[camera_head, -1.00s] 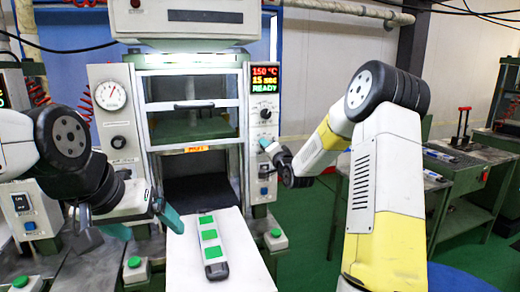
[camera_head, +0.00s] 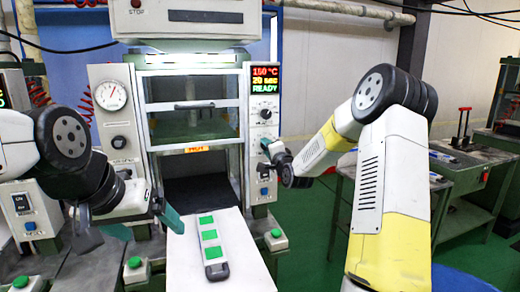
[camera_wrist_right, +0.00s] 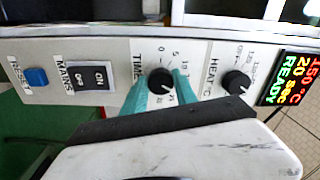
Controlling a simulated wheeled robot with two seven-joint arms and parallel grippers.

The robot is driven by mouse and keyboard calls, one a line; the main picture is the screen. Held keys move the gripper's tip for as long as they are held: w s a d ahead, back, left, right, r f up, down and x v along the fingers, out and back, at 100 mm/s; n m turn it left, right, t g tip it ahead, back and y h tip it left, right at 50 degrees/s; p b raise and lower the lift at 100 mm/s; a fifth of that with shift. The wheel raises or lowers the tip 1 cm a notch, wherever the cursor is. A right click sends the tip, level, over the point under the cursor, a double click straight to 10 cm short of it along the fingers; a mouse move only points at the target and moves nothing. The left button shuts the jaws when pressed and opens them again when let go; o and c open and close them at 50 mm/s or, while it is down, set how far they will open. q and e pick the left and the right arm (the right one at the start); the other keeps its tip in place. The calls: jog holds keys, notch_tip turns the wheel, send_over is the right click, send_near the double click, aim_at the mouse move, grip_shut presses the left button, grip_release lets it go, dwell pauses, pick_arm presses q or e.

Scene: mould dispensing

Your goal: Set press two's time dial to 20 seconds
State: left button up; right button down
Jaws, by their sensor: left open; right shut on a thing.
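The press in the middle has a control panel on its right post, with a display (camera_head: 265,80) reading 150 °C, 20 sec, READY. The display also shows in the right wrist view (camera_wrist_right: 291,79). The black time dial (camera_wrist_right: 161,81), labelled TIME, sits between the teal fingertips of my right gripper (camera_wrist_right: 161,88), which is shut on it. In the head view my right gripper (camera_head: 270,148) reaches the panel from the right and hides the dial. My left gripper (camera_head: 145,224) is open and empty, left of the white board in front of the press.
The heat dial (camera_wrist_right: 236,82), on/off mains switch (camera_wrist_right: 89,77) and blue reset button (camera_wrist_right: 37,77) are beside the time dial. A mould strip with green squares (camera_head: 210,246) lies on the white board (camera_head: 245,250). Green push buttons (camera_head: 276,234) flank the board.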

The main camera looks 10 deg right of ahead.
jog(key=c, duration=1)
grip_release()
jog(key=shift+o, duration=0.2)
jog(key=s+d, duration=0.1)
jog(key=s, duration=0.6)
jog(key=shift+s+d+f, duration=0.15)
jog(key=shift+s+d, duration=0.15)
jog(key=shift+s, duration=0.05)
